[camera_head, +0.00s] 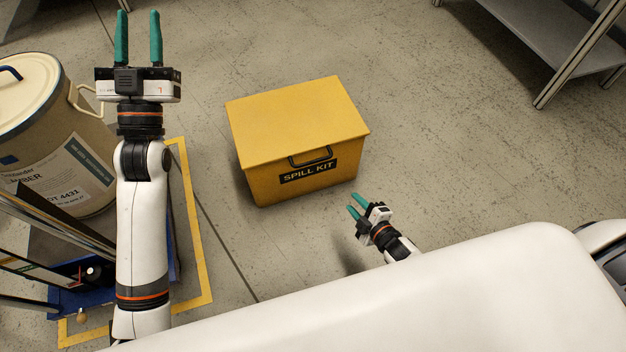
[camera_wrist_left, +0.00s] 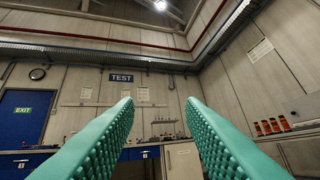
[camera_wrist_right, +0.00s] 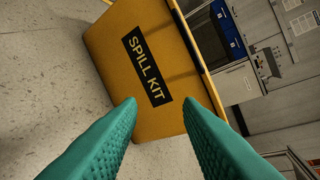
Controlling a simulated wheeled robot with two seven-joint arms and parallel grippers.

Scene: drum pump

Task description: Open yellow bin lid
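The yellow bin (camera_head: 305,184) stands on the floor in the middle of the head view, with a black "SPILL KIT" label on its front. Its flat yellow lid (camera_head: 296,118) is shut, and a dark handle (camera_head: 312,157) sits at the lid's front edge. My right gripper (camera_head: 354,204) is open and empty, low in front of the bin's right front corner. In the right wrist view the bin's labelled front (camera_wrist_right: 145,75) shows tilted beyond the open fingers. My left gripper (camera_head: 138,38) is raised, open and empty, left of the bin and apart from it.
A beige drum (camera_head: 60,150) stands at the left beside a blue-based cart, inside yellow floor tape (camera_head: 190,230). A metal shelf frame (camera_head: 570,60) is at the top right. The floor around the bin is clear. My white body fills the bottom right.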

